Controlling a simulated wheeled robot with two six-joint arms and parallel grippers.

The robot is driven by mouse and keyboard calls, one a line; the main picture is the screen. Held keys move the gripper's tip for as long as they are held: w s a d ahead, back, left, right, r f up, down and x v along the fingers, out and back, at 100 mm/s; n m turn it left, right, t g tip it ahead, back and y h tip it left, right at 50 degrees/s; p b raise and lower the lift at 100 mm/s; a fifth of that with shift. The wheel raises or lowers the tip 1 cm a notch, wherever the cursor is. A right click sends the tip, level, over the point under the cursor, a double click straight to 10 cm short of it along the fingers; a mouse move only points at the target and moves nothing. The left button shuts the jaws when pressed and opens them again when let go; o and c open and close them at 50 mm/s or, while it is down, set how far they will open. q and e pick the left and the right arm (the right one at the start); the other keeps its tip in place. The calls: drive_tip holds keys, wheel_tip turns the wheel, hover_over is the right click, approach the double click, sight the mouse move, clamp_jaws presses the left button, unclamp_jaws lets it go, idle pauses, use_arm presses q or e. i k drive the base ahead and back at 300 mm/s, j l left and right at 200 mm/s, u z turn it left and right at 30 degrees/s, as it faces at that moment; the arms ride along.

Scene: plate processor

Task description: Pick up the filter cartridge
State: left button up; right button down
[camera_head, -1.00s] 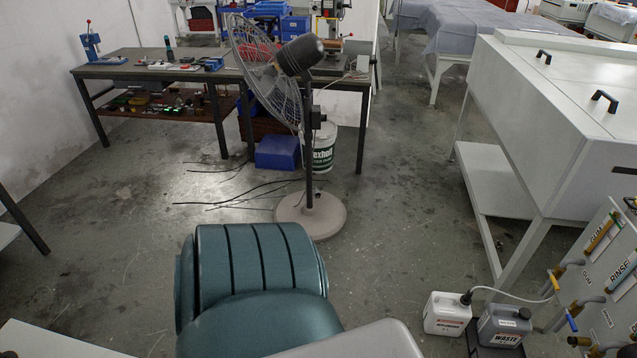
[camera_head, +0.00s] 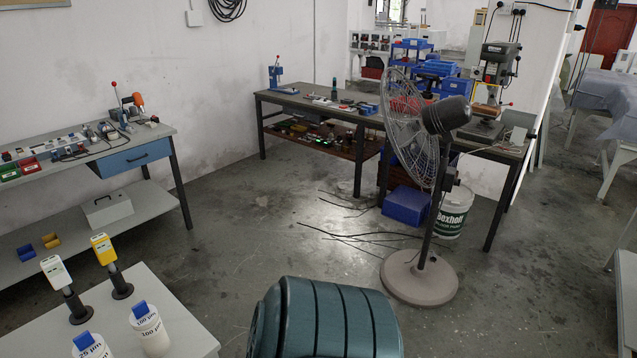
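Two white cylinders with blue tabs on top stand on a pale table (camera_head: 190,325) at the lower left of the head view. One (camera_head: 152,335) is labelled 100 µm. The other (camera_head: 92,347) is labelled 25 µm and is cut off by the bottom edge. They look like filter cartridges, but I cannot tell which one is the task's. Neither of my grippers is in view, and no gripper touches the visible parts of the cylinders.
A white-headed device (camera_head: 57,272) and a yellow-headed device (camera_head: 104,248) stand on black posts behind the cylinders. A workbench (camera_head: 165,135) is at the left. A pedestal fan (camera_head: 425,280) stands right of centre. Open floor (camera_head: 260,235) lies between them.

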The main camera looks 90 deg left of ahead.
sight(145, 320)
drive_tip(key=u, duration=2.15)
